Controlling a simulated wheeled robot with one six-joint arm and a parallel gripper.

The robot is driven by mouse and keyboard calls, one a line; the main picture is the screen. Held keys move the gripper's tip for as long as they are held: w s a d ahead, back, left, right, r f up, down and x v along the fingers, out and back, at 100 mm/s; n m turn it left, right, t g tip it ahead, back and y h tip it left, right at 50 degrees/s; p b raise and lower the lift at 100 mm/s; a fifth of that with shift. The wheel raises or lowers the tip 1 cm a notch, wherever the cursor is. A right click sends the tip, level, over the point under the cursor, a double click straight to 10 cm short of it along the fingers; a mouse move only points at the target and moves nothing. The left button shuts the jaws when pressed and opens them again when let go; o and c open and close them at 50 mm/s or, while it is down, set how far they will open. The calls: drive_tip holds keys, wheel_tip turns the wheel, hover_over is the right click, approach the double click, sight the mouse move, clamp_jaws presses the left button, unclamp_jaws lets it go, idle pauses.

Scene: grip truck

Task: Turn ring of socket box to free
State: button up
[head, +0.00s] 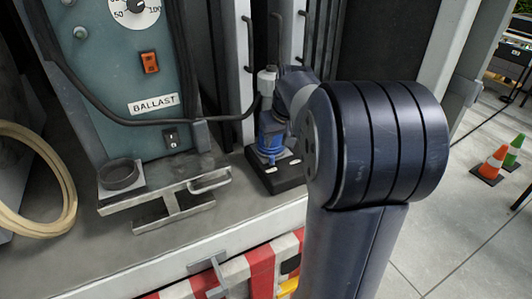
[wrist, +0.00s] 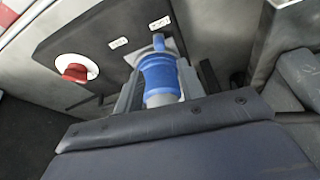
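The socket box (head: 287,180) is a dark box on the truck bed, left of my arm in the head view. A blue ring or connector (head: 269,140) stands upright on it, with a grey part above. The blue ring (wrist: 158,74) lies between the two grey fingers of my gripper (wrist: 160,85). The fingers sit close on both sides of it; whether they press on it is unclear. My arm hides most of the gripper in the head view.
A ballast cabinet (head: 125,75) with a dial and orange switch stands left, a black cable across its front. A metal step (head: 160,205) with a handle lies before it. A hose coil (head: 68,190) is far left. Cones (head: 491,163) stand on the floor at right.

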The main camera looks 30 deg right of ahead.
sight(272, 156)
drive_tip(key=x, duration=0.8)
drive_tip(key=shift+w+f, duration=0.1)
drive_tip(key=shift+f, duration=0.2)
drive_tip(key=shift+c, duration=0.6)
clamp_jaws()
